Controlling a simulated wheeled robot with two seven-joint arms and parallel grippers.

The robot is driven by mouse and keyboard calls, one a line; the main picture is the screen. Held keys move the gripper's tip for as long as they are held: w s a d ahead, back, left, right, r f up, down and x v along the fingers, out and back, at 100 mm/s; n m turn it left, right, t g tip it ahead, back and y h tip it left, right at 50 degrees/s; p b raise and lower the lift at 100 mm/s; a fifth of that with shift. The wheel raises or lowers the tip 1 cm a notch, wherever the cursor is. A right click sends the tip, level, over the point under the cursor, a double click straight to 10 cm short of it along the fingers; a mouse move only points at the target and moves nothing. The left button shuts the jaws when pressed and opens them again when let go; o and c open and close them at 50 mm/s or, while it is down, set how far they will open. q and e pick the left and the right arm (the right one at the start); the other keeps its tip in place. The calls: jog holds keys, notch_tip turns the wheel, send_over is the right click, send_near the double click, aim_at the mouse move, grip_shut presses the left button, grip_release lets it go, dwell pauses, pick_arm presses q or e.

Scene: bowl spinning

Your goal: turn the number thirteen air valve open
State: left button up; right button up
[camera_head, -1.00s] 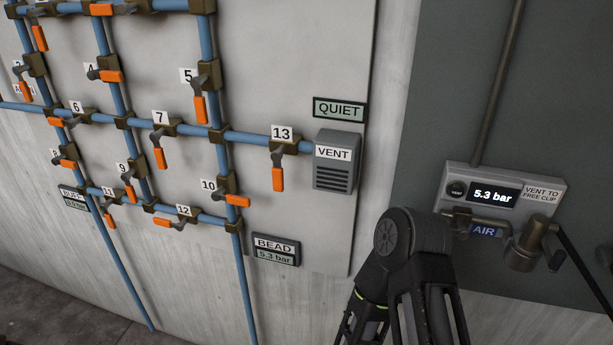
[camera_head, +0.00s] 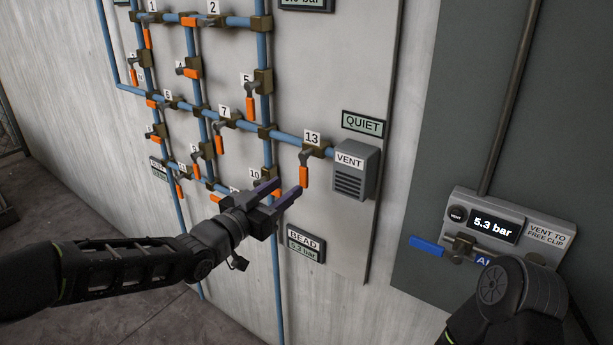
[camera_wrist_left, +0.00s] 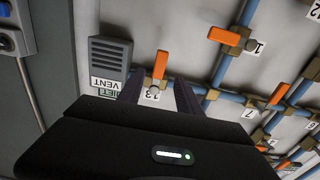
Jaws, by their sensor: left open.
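The number 13 valve (camera_head: 304,176) is on the pipe left of the grey VENT box (camera_head: 354,172). Its orange handle hangs straight down, across the pipe. My left gripper (camera_head: 287,190) is open just in front of the panel, close to the handle's lower left. In the left wrist view, which is upside down, the number 13 valve's handle (camera_wrist_left: 160,65) shows past the open left fingers (camera_wrist_left: 158,90), roughly in line with the gap. I cannot tell whether they touch it. My right arm shows at the lower right; its gripper is out of frame.
Other orange-handled valves sit close by on the blue pipes, with valve 10 (camera_head: 276,192) partly behind my left gripper. A BEAD display (camera_head: 306,245) is below. A gauge unit (camera_head: 493,224) reading 5.3 bar, with a blue lever (camera_head: 427,246), is at right.

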aim_at(302, 176)
pick_arm(q)
jog(key=p+x, duration=0.1)
jog(key=x, duration=0.5)
jog(key=shift+w+d+r+p, duration=0.1)
jog(key=shift+w+d+p, duration=0.1)
jog(key=shift+d+p, duration=0.15)
jog(key=shift+w+d, duration=0.3)
jog(key=shift+w, duration=0.2)
grip_shut()
dwell(0.8)
